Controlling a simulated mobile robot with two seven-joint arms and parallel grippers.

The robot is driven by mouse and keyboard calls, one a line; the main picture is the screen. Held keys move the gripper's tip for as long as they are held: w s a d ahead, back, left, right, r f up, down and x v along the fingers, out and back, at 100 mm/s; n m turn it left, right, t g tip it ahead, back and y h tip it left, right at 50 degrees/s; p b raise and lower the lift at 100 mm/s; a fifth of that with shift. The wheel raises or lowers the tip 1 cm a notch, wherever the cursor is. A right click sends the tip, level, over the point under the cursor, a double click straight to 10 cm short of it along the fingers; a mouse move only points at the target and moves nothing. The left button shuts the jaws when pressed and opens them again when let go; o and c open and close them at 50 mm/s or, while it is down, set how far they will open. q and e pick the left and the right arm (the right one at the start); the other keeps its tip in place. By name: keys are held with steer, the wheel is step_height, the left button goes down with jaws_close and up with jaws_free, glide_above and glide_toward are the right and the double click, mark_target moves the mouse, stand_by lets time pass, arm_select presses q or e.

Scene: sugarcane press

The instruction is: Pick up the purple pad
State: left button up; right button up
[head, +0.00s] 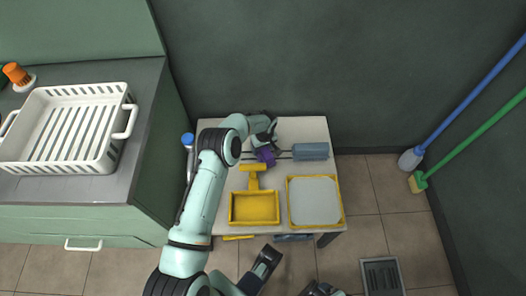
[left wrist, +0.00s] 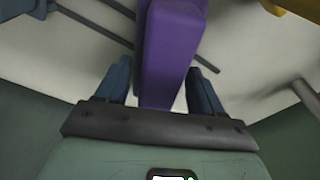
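The purple pad (head: 265,156) lies on the white table, beside a grey-blue roller with dark rods. In the left wrist view the purple pad (left wrist: 168,45) runs lengthwise between the two fingers. My left gripper (head: 264,142) is over the pad at the back of the table. In the left wrist view my left gripper (left wrist: 162,88) is open, with one blue-grey finger on each side of the pad and a narrow gap on the left side. The gripper's body hides part of the pad.
The table (head: 270,215) also holds the grey-blue roller (head: 311,151), a yellow scoop-like tray (head: 254,208) and a yellow-rimmed tray (head: 314,201). A white slatted basket (head: 70,128) stands on the left counter. A wall is close behind the table. Blue and green long-handled tools lean at right.

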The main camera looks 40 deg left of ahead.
arm_select(q)
steer(key=c, duration=0.9)
step_height(320, 180, up, 20)
steer(key=p, duration=0.3)
steer(key=shift+c, duration=0.2)
arm_select(e)
steer(key=s+a+r+g, duration=0.1)
steer(key=s+a+r, duration=0.1)
steer(key=s+r, duration=0.1)
steer(key=shift+s+r+g+y, duration=0.3)
steer(key=shift+s+r+g, duration=0.1)
steer(key=shift+s, duration=0.45)
arm_select(q)
steer(key=shift+d+r, duration=0.1)
